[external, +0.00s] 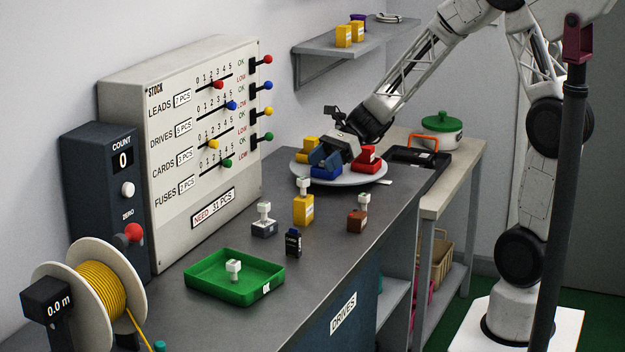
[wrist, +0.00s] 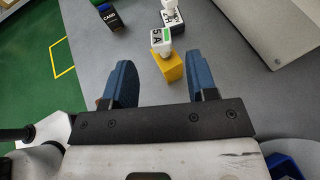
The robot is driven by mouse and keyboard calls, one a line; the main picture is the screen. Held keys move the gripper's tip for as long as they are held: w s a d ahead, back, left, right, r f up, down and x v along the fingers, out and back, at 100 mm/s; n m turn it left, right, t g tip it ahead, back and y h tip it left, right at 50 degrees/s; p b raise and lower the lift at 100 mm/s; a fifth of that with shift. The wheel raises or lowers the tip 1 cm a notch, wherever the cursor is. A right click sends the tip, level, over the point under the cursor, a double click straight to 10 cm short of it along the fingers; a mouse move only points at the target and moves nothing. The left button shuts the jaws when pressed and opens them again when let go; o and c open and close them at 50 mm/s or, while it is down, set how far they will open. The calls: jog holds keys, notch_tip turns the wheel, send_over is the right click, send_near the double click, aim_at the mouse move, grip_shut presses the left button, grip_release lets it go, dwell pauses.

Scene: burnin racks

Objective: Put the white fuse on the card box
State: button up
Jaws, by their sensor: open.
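A dark card box (external: 293,242) stands upright on the grey bench with nothing on top; its CARD label shows in the wrist view (wrist: 110,17). A white fuse (external: 233,267) sits in the green tray. Other white fuses sit on a yellow box (external: 303,211), a dark grey box (external: 264,229) and a brown box (external: 357,221). My gripper (external: 322,158) is open and empty above the plate. In the wrist view, the yellow box (wrist: 170,68) with its fuse (wrist: 161,40), marked 5A, appears between and beyond my blue fingers (wrist: 159,64).
The white plate (external: 350,178) under my gripper holds yellow, blue and red blocks. The green tray (external: 205,284) lies near the front. A stock panel (external: 195,160) stands along the left, with a cable reel (external: 65,270) before it. Bare bench surrounds the boxes.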

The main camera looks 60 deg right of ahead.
jog(key=shift+v, duration=2.25)
jog(key=s+a+r+n+g+h, duration=0.2)
jog(key=s+a+n+h, duration=0.15)
jog(key=s+n, duration=0.3)
jog(key=s+a+r+n+g+h, duration=0.2)
jog(key=s+a+n, duration=0.25)
jog(key=s, duration=0.35)
jog(key=s+d+r+n+t+h, duration=0.1)
jog(key=s+r+n+h, duration=0.1)
jog(key=s+n+h, duration=0.5)
jog(key=s+n, duration=0.4)
jog(key=s, duration=0.1)
jog(key=shift+d+r, duration=0.35)
jog(key=shift+r, duration=0.05)
